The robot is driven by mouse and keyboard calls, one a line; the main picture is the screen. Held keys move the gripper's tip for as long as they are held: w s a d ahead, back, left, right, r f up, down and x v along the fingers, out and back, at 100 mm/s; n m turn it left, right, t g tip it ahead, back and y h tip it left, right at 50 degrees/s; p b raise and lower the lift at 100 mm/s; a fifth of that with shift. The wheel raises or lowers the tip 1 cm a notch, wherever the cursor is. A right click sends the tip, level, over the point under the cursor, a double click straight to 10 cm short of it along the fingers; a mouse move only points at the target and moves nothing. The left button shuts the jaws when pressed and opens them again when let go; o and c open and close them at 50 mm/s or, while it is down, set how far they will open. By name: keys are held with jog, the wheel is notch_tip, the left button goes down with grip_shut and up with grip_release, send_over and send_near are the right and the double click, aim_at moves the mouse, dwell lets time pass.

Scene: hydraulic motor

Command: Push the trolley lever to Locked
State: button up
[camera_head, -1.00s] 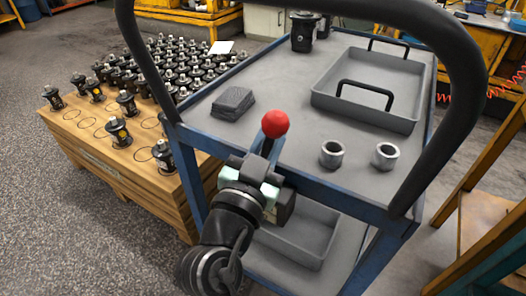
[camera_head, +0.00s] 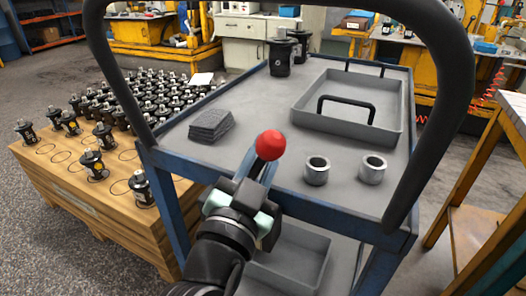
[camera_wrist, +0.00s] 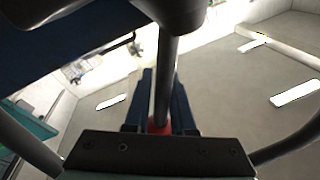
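The trolley lever's red ball knob (camera_head: 270,145) stands at the near edge of the blue-framed trolley (camera_head: 335,203), left of two metal rings. My gripper (camera_head: 257,172) is at the lever, its fingers just below and left of the knob in the head view. In the wrist view the grey lever rod (camera_wrist: 166,80) runs down between my dark blue fingers (camera_wrist: 158,100), and a bit of red knob (camera_wrist: 158,126) shows between them near the palm. Whether the fingers press on the lever cannot be told. No Locked marking is legible.
The trolley's thick black handle loop (camera_head: 440,60) arches around my arm. On its top are a grey tray (camera_head: 350,132), metal rings (camera_head: 317,171), a dark block (camera_head: 211,125) and black motors (camera_head: 280,58). A wooden pallet (camera_head: 95,205) with several motors stands left; a bench (camera_head: 500,210) right.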

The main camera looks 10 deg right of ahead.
jog(key=o, duration=0.3)
jog(key=v, duration=1.3)
jog(key=shift+f+b, duration=0.1)
jog(key=shift+b, duration=0.25)
